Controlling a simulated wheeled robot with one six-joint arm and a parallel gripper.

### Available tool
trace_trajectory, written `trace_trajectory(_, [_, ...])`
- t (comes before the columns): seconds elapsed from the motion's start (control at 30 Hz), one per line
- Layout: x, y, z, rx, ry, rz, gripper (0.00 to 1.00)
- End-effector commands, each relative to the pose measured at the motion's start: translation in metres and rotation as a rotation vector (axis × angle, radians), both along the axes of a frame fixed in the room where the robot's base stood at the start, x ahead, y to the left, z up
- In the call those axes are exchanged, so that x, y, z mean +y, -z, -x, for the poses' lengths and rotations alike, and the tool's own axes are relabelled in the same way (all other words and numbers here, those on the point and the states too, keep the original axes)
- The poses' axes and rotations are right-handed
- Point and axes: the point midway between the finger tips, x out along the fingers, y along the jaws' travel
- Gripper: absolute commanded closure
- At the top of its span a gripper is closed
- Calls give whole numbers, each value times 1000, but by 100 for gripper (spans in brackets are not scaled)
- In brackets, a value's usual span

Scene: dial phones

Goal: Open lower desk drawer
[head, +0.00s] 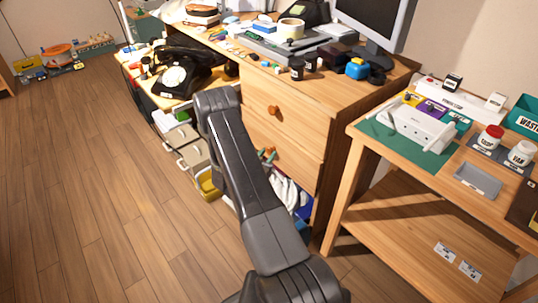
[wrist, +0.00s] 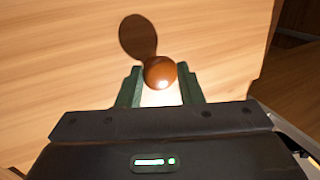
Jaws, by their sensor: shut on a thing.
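The wooden desk's lower drawer (head: 304,167) sits below the upper drawer (head: 300,125), which has its own round knob (head: 273,110). My gripper (head: 267,154) is at the lower drawer's front, partly hidden behind my arm in the head view. In the wrist view, the green fingers of my gripper (wrist: 160,68) are shut on a round brown knob (wrist: 160,75), one on each side. The knob's dark shadow falls on the wooden drawer front (wrist: 75,70). I see no clear gap at the lower drawer.
White cloth (head: 288,190) and blue items lie below the drawers. Bins, including a yellow one (head: 208,186), stand left of my arm. A side table (head: 345,190) stands close on the right. Open wooden floor (head: 110,190) lies to the left.

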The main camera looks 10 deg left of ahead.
Motion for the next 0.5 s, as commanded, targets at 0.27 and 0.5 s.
trace_trajectory(0.27, [37, 3, 44, 1, -7, 1, 100])
trace_trajectory(0.5, [78, 3, 98, 1, -7, 1, 100])
